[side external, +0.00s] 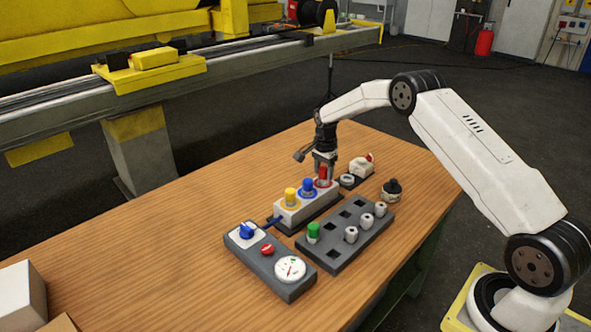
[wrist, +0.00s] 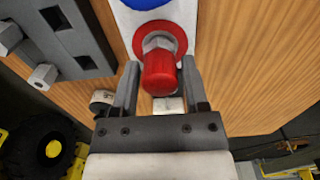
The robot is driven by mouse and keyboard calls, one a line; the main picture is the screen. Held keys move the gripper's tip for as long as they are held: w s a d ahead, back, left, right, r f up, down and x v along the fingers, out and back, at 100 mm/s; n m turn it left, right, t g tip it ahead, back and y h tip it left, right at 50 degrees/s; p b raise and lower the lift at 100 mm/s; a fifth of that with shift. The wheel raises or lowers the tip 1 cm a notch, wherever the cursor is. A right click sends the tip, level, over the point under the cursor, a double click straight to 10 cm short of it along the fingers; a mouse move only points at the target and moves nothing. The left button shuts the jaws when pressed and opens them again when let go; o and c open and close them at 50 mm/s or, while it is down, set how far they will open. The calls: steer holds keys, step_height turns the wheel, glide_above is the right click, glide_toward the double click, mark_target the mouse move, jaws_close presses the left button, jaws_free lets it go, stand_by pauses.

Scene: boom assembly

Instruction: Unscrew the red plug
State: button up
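The red plug (side external: 323,173) stands upright at the far right end of the white block (side external: 305,207). In the wrist view the red plug (wrist: 159,73) has a round cap on a grey hex collar, over a red ring on the block. My gripper (side external: 324,163) points down over it. In the wrist view my gripper (wrist: 159,68) has one finger on each side of the plug, with a thin gap seeming to show at each side, so it looks open. Whether either finger touches the plug is hard to tell.
Blue (side external: 307,187) and yellow (side external: 291,198) plugs stand along the same block. A dark tray (side external: 327,262) holds a green plug (side external: 313,232) and white pieces. A grey gauge box (side external: 270,262) is in front. A white-and-red part (side external: 362,166) and black knob (side external: 392,189) sit nearby.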

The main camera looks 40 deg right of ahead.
jaws_close()
steer(key=n, duration=0.4)
steer(key=shift+c, duration=2.1)
jaws_free()
jaws_close()
steer(key=shift+n, duration=0.4)
steer(key=shift+n, duration=2.3)
